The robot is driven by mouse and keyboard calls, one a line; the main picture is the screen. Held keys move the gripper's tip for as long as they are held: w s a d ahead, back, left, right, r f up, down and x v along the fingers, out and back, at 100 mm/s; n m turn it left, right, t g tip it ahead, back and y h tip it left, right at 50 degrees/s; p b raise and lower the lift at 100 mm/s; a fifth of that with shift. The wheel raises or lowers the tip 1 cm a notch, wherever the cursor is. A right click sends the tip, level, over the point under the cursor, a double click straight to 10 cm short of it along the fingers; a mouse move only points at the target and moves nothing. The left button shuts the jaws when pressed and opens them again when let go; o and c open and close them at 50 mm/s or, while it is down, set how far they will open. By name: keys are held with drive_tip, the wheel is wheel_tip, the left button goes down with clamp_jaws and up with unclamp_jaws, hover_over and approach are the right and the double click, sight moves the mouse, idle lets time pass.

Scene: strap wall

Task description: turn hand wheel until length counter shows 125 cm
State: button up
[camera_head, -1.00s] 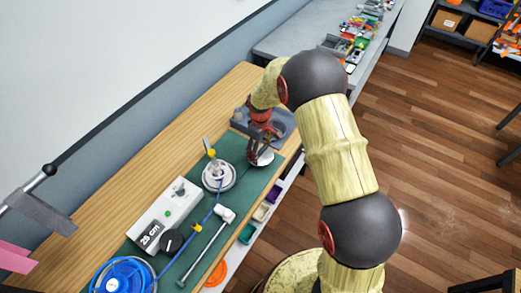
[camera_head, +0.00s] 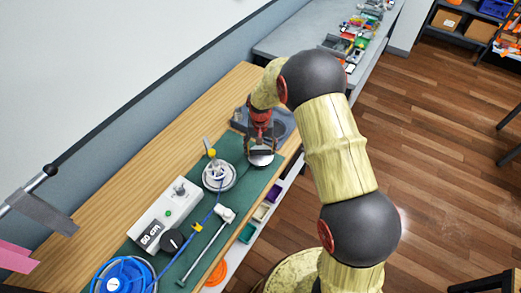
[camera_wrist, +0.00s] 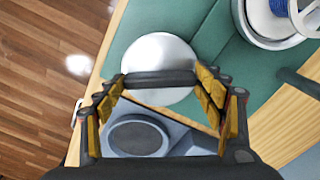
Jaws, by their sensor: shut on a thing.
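The length counter (camera_head: 151,234) on the white box reads 60 cm. The hand wheel looks like a pale round disc (camera_head: 261,160) with a dark bar across it, near the far right end of the green mat. It also shows in the wrist view as a white disc (camera_wrist: 160,52). My gripper (camera_head: 260,149) is over this disc, and in the wrist view its two yellow-padded fingers (camera_wrist: 163,82) are shut on the ends of the dark bar. The fingers hide part of the disc in the head view.
A grey-white spool (camera_head: 219,177) with blue cord stands beside the disc. A black knob (camera_head: 172,241), a white rod (camera_head: 203,250) and a blue reel (camera_head: 122,277) lie nearer. A grey block with a round recess (camera_wrist: 137,136) sits past the mat.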

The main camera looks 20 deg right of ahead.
sight(260, 150)
drive_tip(key=m, duration=0.5)
drive_tip(key=shift+m, duration=2.5)
drive_tip(key=o, duration=1.2)
drive_tip(key=shift+c, duration=0.2)
drive_tip(key=shift+r, duration=0.1)
wheel_tip(260, 150, up, 12)
